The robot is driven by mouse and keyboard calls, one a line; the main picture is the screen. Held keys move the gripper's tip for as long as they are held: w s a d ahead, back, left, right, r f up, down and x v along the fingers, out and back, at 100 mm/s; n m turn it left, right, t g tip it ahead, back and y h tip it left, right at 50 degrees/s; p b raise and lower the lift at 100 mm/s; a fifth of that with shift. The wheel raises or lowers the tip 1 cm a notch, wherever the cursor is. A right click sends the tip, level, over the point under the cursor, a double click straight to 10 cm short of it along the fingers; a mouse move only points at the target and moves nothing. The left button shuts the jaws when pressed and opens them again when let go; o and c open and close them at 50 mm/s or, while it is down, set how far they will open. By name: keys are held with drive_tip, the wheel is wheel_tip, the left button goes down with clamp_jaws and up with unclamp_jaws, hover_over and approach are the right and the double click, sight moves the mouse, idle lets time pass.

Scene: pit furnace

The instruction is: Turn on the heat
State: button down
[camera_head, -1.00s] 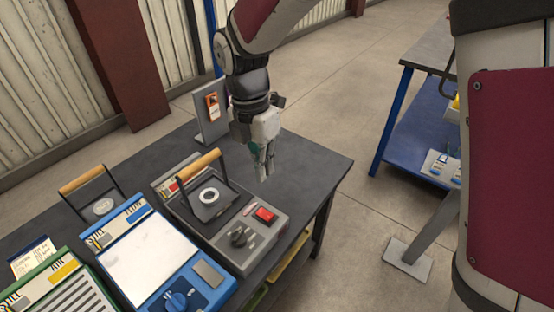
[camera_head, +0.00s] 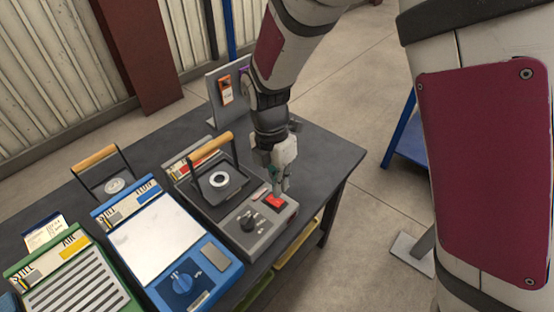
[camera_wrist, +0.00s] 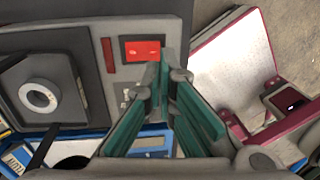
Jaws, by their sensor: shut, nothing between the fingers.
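The grey furnace unit (camera_head: 262,244) stands on the dark bench, with a red rocker switch (camera_head: 274,202) and a black knob (camera_head: 249,221) on its front panel. The switch also shows in the wrist view (camera_wrist: 142,50). My gripper (camera_head: 281,190) points down, shut and empty, with its tips over the switch's right part. In the wrist view its green fingers (camera_wrist: 167,57) meet at the switch's lower right corner. I cannot tell whether they touch the switch, or which way it is set. The unit's dark lid (camera_head: 219,180) has a wooden handle and a round ring.
A blue unit (camera_head: 225,280) with a blue knob and a green vented unit (camera_head: 20,264) stand to the left on the bench (camera_head: 325,157). An upright grey panel with an orange tag (camera_head: 226,91) stands behind. The bench's right end is clear.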

sight(281, 203)
drive_tip(key=shift+s+d+f, duration=0.1)
drive_tip(key=shift+d+f, duration=0.05)
drive_tip(key=shift+f, duration=0.95)
drive_tip(key=shift+s+d+f, duration=0.1)
drive_tip(key=shift+f, duration=1)
drive_tip(key=shift+f+b, duration=0.15)
drive_tip(key=shift+b, duration=0.15)
drive_tip(key=shift+d+f, duration=0.1)
drive_tip(key=shift+f, duration=0.15)
drive_tip(key=shift+s, duration=0.1)
drive_tip(key=shift+r, duration=0.1)
drive_tip(key=shift+w+a+r, duration=0.3)
drive_tip(key=shift+w+a, duration=0.2)
drive_tip(key=shift+a, duration=0.1)
wheel_tip(281, 203, up, 14)
drive_tip(key=s+d+p, duration=0.1)
drive_tip(key=p, duration=0.2)
drive_tip(key=shift+d+p, duration=0.2)
drive_tip(key=shift+p, duration=0.1)
